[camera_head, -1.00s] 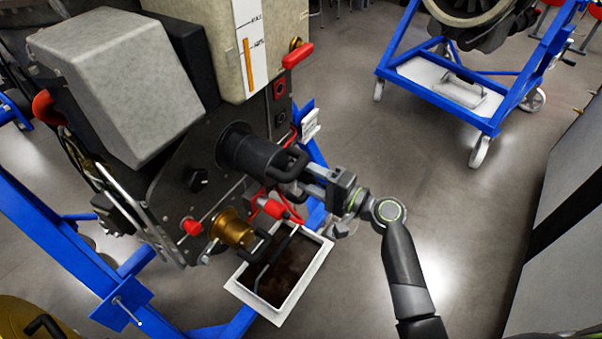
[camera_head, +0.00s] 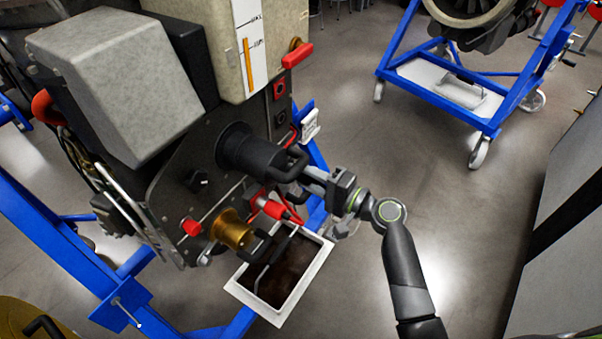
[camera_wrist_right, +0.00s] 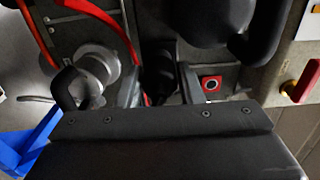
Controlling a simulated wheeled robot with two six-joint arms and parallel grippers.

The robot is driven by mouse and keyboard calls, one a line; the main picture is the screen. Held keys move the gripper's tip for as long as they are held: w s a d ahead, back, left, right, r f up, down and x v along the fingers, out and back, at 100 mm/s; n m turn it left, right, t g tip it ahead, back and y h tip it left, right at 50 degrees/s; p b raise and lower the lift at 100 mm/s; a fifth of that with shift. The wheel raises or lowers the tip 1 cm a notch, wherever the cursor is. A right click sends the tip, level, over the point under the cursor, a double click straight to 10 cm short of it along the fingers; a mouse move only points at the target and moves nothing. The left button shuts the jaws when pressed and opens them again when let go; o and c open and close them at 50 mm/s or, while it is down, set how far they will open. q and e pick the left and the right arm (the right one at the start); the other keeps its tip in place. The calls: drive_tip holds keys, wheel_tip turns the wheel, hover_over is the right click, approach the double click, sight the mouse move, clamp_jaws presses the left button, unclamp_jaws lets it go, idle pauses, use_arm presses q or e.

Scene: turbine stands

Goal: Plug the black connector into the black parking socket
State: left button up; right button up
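My right gripper (camera_head: 308,180) reaches in from the right, close to the panel of the turbine stand. Its two grey fingers (camera_wrist_right: 160,90) are parted, with a dark body between them in the wrist view. This looks like the black connector (camera_wrist_right: 160,68); I cannot tell if the fingers touch it. A black socket (camera_head: 281,118) shows on the panel's side in the head view, just below a red square socket (camera_head: 279,89). The red one also shows in the wrist view (camera_wrist_right: 211,84), right of the fingers. My left gripper is not in view.
A large black cylinder with a handle (camera_head: 250,152) sticks out just above and left of my gripper. A brass fitting (camera_head: 232,230) and a red connector (camera_head: 268,207) with its cable are below. A white-rimmed tray (camera_head: 318,262) lies underneath. Open floor lies right.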

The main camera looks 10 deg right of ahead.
sight(312, 179)
clamp_jaws()
drive_tip(key=shift+d, duration=0.15)
drive_tip(key=shift+s+d, duration=0.35)
idle(0.3)
drive_tip(key=shift+v, duration=1.5)
